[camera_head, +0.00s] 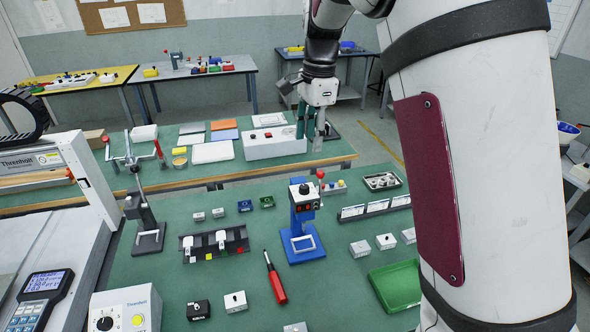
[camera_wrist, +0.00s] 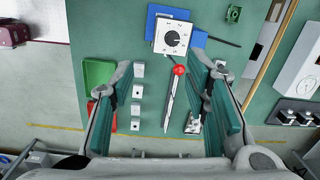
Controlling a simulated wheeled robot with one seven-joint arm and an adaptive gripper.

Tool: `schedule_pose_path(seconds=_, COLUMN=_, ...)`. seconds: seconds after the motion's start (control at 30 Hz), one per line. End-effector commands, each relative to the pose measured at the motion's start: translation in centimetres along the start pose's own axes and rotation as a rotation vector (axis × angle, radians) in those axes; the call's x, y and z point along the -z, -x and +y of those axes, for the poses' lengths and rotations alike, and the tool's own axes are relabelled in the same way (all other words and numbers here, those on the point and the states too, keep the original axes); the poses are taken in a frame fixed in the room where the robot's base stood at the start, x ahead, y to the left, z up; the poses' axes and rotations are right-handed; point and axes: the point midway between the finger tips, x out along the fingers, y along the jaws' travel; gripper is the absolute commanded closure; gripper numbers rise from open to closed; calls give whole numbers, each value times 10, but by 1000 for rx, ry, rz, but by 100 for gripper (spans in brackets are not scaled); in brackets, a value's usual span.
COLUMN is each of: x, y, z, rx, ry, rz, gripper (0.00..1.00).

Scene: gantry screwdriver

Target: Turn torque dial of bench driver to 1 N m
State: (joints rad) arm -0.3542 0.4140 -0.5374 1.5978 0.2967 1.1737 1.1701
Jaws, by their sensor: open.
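The bench driver (camera_head: 303,215) is a blue stand on the green bench, with a white head on top. A black dial knob (camera_head: 304,189) sits on that head. In the wrist view the knob (camera_wrist: 172,38) is seen face-on, on a white square plate with scale marks. The marks are too small to read, so its setting cannot be told. A red ball lever (camera_wrist: 180,69) sticks out beside the plate. My gripper (camera_head: 311,130) hangs open and empty, above and behind the driver in the head view. In the wrist view its green-padded fingers (camera_wrist: 163,72) stand apart, clear of the knob.
A red-handled screwdriver (camera_head: 276,284) lies in front of the driver. A green tray (camera_head: 396,287) and small white blocks (camera_head: 385,241) lie to its right. A black rack (camera_head: 214,243) stands at left. A white box (camera_head: 272,143) is on the bench behind, close to my gripper.

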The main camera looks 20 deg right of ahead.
Motion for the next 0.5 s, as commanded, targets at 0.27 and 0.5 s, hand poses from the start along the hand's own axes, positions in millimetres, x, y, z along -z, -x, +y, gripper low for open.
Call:
schedule_pose_path(seconds=0.27, x=-2, y=-26, z=-32, rx=-37, ry=-150, rz=57, gripper=57)
schedule_pose_path(seconds=0.5, x=-1, y=-46, z=-32, rx=-42, ry=-162, rz=60, gripper=57)
